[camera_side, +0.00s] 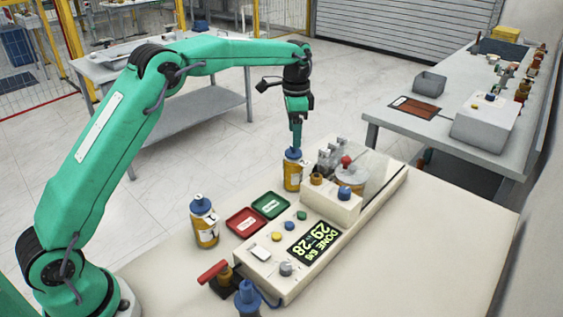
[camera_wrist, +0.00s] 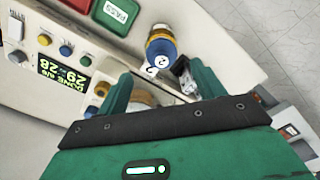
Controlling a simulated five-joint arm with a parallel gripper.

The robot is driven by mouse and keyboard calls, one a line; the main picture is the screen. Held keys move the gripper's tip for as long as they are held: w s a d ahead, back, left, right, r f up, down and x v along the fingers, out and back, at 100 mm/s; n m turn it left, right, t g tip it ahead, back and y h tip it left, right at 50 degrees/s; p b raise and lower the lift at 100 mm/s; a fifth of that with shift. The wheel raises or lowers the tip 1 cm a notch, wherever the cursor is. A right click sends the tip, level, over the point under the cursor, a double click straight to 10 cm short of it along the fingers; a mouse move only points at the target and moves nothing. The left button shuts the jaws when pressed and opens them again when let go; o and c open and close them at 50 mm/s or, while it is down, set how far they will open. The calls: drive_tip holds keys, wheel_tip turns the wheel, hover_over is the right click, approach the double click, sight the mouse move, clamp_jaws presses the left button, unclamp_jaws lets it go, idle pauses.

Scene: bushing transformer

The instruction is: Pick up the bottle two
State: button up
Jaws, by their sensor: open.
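A yellow bottle with a blue cap (camera_side: 292,173) stands upright on the cream table beside the test machine. It also shows in the wrist view (camera_wrist: 162,50), where a white tag by its cap seems to read 2. My gripper (camera_side: 296,146) points down right above this cap; whether it touches the cap cannot be told. In the wrist view my gripper (camera_wrist: 160,88) has its fingers spread, with nothing held between them and the bottle just beyond. A second, similar bottle (camera_side: 205,228) stands upright farther left; its number is hard to read.
A red tray (camera_side: 247,220) and a green tray (camera_side: 270,205) lie between the bottles. The machine (camera_side: 262,262) with buttons and a display stands to their right, with metal fittings (camera_side: 328,155) close to the bottle under my gripper. A red-handled device (camera_side: 220,277) is in front.

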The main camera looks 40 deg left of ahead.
sight(294, 150)
drive_tip(key=shift+a+f, duration=0.15)
drive_tip(key=shift+f, duration=3.35)
drive_tip(key=shift+r, duration=0.1)
clamp_jaws()
drive_tip(key=shift+r, duration=5)
